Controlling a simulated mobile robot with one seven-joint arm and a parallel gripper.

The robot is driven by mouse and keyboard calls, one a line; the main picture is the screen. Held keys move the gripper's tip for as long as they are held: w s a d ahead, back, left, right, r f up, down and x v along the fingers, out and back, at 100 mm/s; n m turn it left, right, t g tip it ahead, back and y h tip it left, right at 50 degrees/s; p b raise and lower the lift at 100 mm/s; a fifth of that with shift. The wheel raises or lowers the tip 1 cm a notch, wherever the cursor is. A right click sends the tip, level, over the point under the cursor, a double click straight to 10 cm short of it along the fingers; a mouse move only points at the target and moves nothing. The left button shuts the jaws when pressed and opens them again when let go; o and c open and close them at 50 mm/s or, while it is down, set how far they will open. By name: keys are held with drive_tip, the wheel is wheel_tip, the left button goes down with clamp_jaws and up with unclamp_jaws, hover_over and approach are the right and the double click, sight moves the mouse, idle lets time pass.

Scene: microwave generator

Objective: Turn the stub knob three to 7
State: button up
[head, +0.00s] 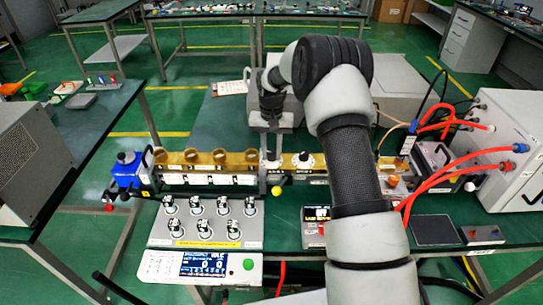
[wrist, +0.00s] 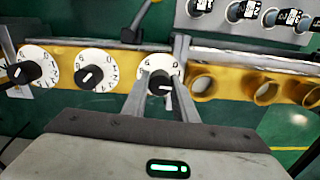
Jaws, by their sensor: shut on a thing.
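The yellow stub tuner bar (wrist: 63,45) carries three white dials with black knobs. My gripper (wrist: 164,76) is shut on the black knob (wrist: 160,88) of the dial beside the yellow rings, with one finger on each side. The middle knob (wrist: 90,75) and the far-left knob (wrist: 25,73) stand free. In the head view my gripper (head: 272,152) points down onto the bar's knob nearest the rings, and another dial (head: 304,161) shows to its right. I cannot read which knob is numbered three.
Yellow rings (head: 190,156) line the bar to the left. Red cables (head: 440,180) run to a grey cabinet (head: 510,135) at right. My arm hides part of the bar.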

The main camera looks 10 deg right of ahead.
drive_tip(key=m+b, duration=0.1)
drive_tip(key=m, duration=0.2)
drive_tip(key=shift+m, duration=0.3)
drive_tip(key=m, duration=0.4)
drive_tip(key=shift+m, duration=0.3)
drive_tip(key=m, duration=0.4)
drive_tip(key=shift+m, duration=0.3)
drive_tip(key=m, duration=0.3)
drive_tip(key=shift+m, duration=0.3)
drive_tip(key=m+p, duration=0.1)
drive_tip(key=m, duration=0.2)
drive_tip(key=shift+r+m, duration=0.1)
drive_tip(key=shift+m, duration=0.2)
drive_tip(key=m+p, duration=0.1)
drive_tip(key=m, duration=0.3)
drive_tip(key=shift+m, duration=0.3)
drive_tip(key=m+p, duration=0.1)
drive_tip(key=m, duration=0.3)
drive_tip(key=shift+m, duration=1.6)
